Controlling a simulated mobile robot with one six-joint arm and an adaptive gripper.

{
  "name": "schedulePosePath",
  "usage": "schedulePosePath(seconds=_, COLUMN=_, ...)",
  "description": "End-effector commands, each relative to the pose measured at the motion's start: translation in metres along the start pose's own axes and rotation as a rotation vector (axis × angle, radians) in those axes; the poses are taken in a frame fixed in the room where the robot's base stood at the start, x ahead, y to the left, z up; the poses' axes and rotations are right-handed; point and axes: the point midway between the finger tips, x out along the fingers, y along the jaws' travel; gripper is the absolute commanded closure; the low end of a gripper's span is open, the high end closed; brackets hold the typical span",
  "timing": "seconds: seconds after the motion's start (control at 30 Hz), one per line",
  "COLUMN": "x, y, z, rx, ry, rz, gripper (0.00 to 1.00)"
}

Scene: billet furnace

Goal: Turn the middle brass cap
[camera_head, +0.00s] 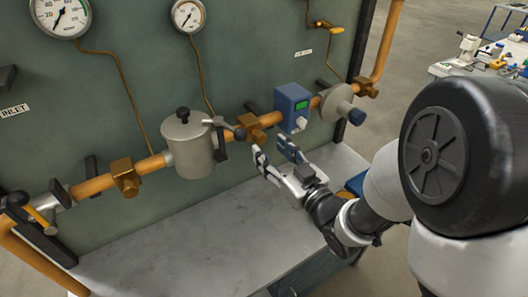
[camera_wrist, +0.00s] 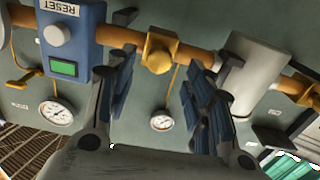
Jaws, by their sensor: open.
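Three brass fittings sit along an orange pipe in the head view. The middle brass cap (camera_head: 256,134) is between the grey canister and the blue reset box. It also shows in the wrist view (camera_wrist: 159,58), upside down, as a faceted brass cap near the top centre. My gripper (camera_head: 274,155) is open and empty, just below and in front of the cap. In the wrist view the gripper's fingers (camera_wrist: 163,75) stand either side of the cap, apart from it. The left brass cap (camera_head: 127,182) and the right one (camera_head: 367,88) stand farther off.
The grey canister (camera_head: 190,150) with a black knob stands left of the cap, its lever reaching toward it. The blue reset box (camera_head: 292,107) is close on the right, then a round grey housing (camera_head: 336,104). The grey bench top (camera_head: 215,240) below is bare. Gauges hang above.

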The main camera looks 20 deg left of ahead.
Motion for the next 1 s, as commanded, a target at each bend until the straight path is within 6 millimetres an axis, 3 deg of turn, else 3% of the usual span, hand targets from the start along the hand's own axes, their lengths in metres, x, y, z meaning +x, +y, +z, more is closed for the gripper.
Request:
schedulePosePath(seconds=0.23, x=0.034, y=0.000, z=-0.002, rx=0.000, ry=0.002, rz=-0.001, gripper=0.52)
schedulePosePath(seconds=0.63, x=0.041, y=0.000, z=-0.002, rx=0.000, ry=0.001, rz=0.000, gripper=0.52)
schedulePosePath(seconds=1.0, x=0.041, y=0.000, z=-0.002, rx=0.000, ry=0.001, rz=0.000, gripper=0.77)
